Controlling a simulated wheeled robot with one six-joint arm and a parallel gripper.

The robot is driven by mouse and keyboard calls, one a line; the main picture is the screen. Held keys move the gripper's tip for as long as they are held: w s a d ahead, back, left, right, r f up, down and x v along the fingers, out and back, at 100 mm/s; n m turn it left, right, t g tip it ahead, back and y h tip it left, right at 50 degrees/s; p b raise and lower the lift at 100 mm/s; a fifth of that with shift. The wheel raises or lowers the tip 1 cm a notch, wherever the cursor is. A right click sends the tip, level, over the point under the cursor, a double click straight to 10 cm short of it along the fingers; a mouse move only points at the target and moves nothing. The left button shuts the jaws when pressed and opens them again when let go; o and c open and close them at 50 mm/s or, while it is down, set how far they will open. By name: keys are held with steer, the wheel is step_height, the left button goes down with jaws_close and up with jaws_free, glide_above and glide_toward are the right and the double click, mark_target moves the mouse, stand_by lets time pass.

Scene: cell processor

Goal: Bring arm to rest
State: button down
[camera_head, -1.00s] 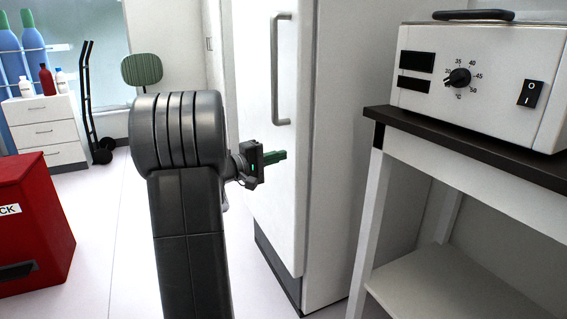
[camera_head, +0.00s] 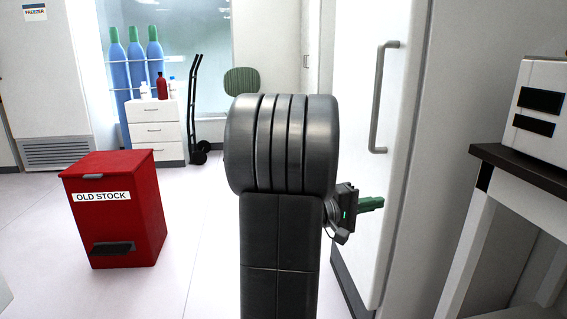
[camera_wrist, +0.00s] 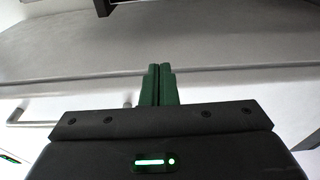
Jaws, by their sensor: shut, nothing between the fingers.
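My gripper (camera_head: 371,204) shows in the head view just right of my dark arm, its green fingers pointing right. In the wrist view the two green fingers of my gripper (camera_wrist: 158,84) are pressed together with nothing between them. The gripper is in front of the tall white cabinet door in the head view; I cannot tell the exact gap. My arm stands upright in the middle of the head view and hides part of the floor and wall behind it.
A tall white cabinet (camera_head: 405,130) with a long handle (camera_head: 379,98) stands right. A dark-topped bench (camera_head: 520,170) bears a white device (camera_head: 545,108). A red bin (camera_head: 115,215) labelled OLD STOCK stands left. Drawers (camera_head: 158,131), gas cylinders (camera_head: 136,65) and a hand truck (camera_head: 196,115) are behind.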

steer(key=b, duration=0.2)
glide_toward(389, 182)
steer(key=w+x, duration=0.1)
steer(key=x, duration=0.2)
steer(key=shift+s+d+f+p, duration=0.15)
steer(key=shift+d+p, duration=0.2)
steer(key=shift+d, duration=0.85)
